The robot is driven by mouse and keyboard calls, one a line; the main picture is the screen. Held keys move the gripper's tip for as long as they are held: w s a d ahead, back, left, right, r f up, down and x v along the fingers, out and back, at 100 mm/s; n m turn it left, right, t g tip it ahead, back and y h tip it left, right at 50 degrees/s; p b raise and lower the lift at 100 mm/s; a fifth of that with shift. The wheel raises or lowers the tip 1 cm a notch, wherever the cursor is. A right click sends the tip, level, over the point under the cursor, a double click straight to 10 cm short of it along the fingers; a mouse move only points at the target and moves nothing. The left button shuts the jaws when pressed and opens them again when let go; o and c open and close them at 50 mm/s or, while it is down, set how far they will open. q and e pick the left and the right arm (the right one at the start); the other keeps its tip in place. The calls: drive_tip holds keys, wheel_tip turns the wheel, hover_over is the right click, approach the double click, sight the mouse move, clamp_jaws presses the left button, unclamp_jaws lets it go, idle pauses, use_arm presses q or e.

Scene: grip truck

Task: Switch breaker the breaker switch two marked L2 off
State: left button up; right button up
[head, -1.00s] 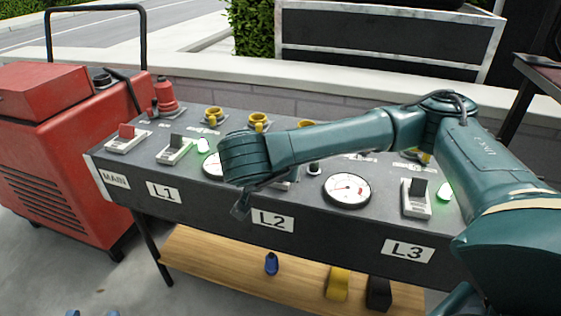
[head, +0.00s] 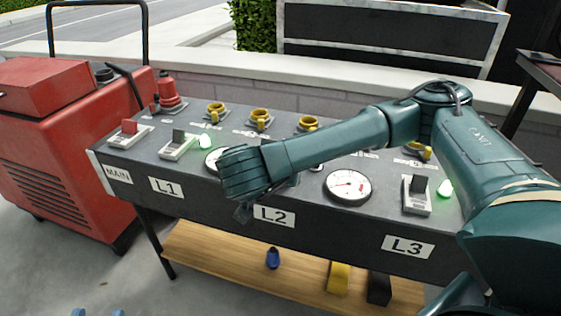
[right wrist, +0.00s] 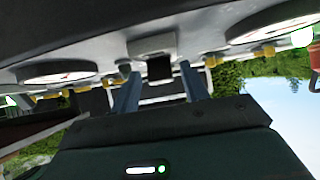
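The grey panel (head: 130,158) carries the L2 label (head: 274,216) on its front. In the head view my right wrist hides most of the L2 breaker switch. In the right wrist view the breaker switch (right wrist: 158,68) shows as a dark toggle on a pale base. My right gripper (right wrist: 160,78) is open, with one finger on each side of the toggle; I cannot tell whether they touch it. In the head view the right fingers are mostly hidden. My left gripper (head: 97,313) shows only as two blue tips, apart, at the bottom edge.
The L1 switch (head: 178,146) and L3 switch (head: 417,195) stand on either side, with green lamps lit. The MAIN switch (head: 129,134) is at far left. Gauges (head: 347,186) and yellow sockets (head: 259,119) share the panel top. A red generator (head: 65,150) stands left.

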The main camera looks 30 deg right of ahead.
drive_tip(key=shift+o, duration=0.2)
drive_tip(key=shift+s+a+r+p, duration=0.15)
drive_tip(key=shift+a+r+p, duration=0.2)
drive_tip(key=shift+p, duration=0.1)
drive_tip(key=shift+s+a+r+p, duration=0.55)
drive_tip(key=shift+r+p, duration=0.25)
drive_tip(key=shift+p, duration=0.25)
use_arm(q)
drive_tip(key=a+g+y+p, duration=0.1)
drive_tip(key=y+p, duration=0.1)
drive_tip(key=p, duration=0.1)
drive_tip(key=shift+a+n+g+y, duration=0.3)
drive_tip(key=shift+a+n+g, duration=0.1)
use_arm(e)
drive_tip(key=v, duration=1)
drive_tip(key=shift+s+f, duration=0.2)
drive_tip(key=shift+f, duration=0.05)
drive_tip(key=shift+a, duration=0.1)
